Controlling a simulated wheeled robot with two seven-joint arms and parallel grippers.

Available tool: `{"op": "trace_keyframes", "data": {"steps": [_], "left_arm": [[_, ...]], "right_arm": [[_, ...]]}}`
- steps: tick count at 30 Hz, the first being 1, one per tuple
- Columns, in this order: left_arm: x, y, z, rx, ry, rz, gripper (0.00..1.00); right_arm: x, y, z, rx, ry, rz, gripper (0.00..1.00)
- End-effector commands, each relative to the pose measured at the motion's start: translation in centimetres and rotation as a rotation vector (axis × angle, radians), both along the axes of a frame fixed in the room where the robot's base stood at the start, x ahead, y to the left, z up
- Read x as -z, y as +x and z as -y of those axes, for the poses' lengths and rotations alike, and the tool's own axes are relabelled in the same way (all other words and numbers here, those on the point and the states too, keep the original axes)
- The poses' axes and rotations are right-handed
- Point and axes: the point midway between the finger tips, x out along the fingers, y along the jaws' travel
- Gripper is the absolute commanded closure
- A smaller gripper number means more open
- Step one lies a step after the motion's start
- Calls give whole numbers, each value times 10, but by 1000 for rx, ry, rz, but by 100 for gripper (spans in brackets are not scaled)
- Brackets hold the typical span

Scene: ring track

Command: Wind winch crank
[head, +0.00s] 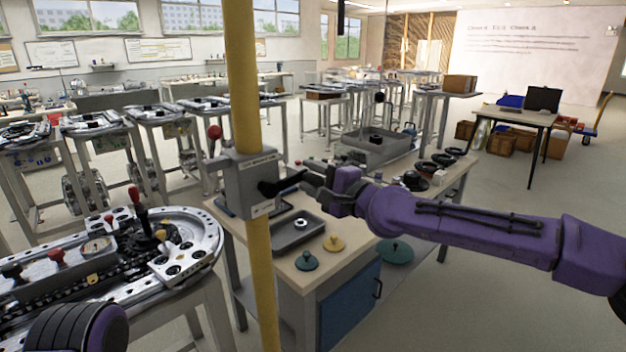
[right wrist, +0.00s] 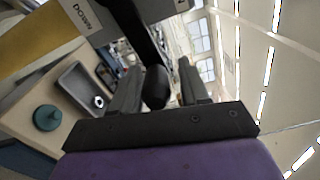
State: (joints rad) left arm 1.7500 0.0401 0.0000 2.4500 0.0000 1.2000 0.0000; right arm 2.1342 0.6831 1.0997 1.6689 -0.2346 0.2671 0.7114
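The winch is a grey box (head: 252,186) fixed to a yellow upright pole (head: 243,80). A lever with a red knob (head: 214,132) stands at its left side. A black crank handle (head: 279,187) sticks out from its right side toward my right gripper (head: 316,186). In the right wrist view, the crank's rounded black grip (right wrist: 156,88) lies between the two spread fingers of the right gripper (right wrist: 160,84), nearer the left finger, with a gap on the right. The fingers look open around it. My left gripper is out of view; only part of my left arm shows at the bottom left.
A metal ring track (head: 200,232) with levers stands at the left. Open floor lies at the right.

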Motion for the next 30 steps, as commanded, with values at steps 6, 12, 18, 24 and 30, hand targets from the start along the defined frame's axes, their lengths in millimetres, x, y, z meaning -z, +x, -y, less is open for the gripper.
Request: {"op": "trace_keyframes", "data": {"steps": [6, 12, 18, 24, 30], "left_arm": [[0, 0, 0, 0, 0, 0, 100], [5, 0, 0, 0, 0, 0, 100], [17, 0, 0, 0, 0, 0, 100], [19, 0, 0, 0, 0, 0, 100], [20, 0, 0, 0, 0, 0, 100]], "right_arm": [[2, 0, -1, -3, -5, -1, 48], [3, -10, 8, -1, -6, 1, 48], [3, -47, 37, -1, -2, 2, 48], [1, -76, 60, -1, -4, 2, 48], [2, -83, 65, -2, -4, 0, 48]]}}
